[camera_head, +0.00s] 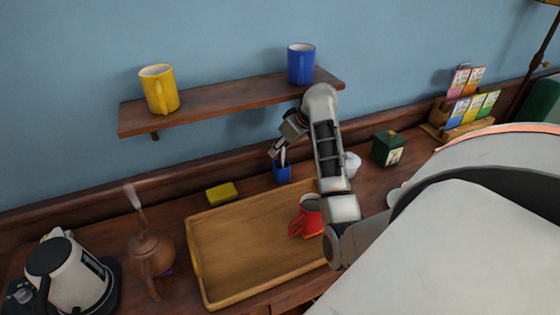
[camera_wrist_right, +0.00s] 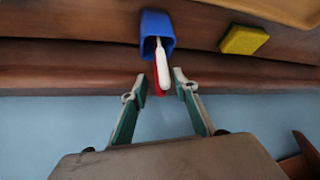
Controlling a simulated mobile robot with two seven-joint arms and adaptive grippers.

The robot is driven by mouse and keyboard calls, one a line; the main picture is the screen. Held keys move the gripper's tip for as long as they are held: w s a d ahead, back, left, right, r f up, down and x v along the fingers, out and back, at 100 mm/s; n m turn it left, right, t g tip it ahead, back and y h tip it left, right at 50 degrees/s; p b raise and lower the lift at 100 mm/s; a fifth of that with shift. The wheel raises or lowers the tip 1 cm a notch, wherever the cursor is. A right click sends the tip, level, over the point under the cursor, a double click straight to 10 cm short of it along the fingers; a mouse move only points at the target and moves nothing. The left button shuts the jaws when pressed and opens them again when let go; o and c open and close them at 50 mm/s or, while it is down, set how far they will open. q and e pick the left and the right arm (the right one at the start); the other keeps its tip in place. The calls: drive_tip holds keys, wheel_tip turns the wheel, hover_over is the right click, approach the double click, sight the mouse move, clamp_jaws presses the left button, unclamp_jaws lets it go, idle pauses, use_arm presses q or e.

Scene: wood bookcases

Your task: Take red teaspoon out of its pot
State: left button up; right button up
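A small blue pot (camera_head: 282,173) stands on the counter against the wall, behind the tray. In the right wrist view the pot (camera_wrist_right: 157,27) shows at the top. A white handle (camera_wrist_right: 162,66) sticks out of it, with a red handle (camera_wrist_right: 155,84), likely the red teaspoon, partly hidden behind the white one. My right gripper (camera_wrist_right: 160,84) is open, with its fingers on either side of the handle ends; I cannot tell whether they touch. In the head view the right gripper (camera_head: 277,149) is just above the pot. My left gripper is not in view.
A wooden tray (camera_head: 235,250) holds a red mug (camera_head: 305,222) under my right arm. A yellow sponge (camera_head: 222,192) lies left of the pot. A shelf (camera_head: 225,103) with yellow (camera_head: 159,90) and blue (camera_head: 301,64) mugs is above. A green box (camera_head: 388,149) stands right.

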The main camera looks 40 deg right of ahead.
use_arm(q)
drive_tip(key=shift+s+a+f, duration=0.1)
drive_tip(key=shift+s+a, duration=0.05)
use_arm(e)
drive_tip(key=shift+w+f, duration=0.1)
drive_tip(key=shift+f, duration=0.05)
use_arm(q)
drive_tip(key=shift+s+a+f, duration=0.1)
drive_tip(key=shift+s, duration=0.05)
use_arm(e)
clamp_jaws()
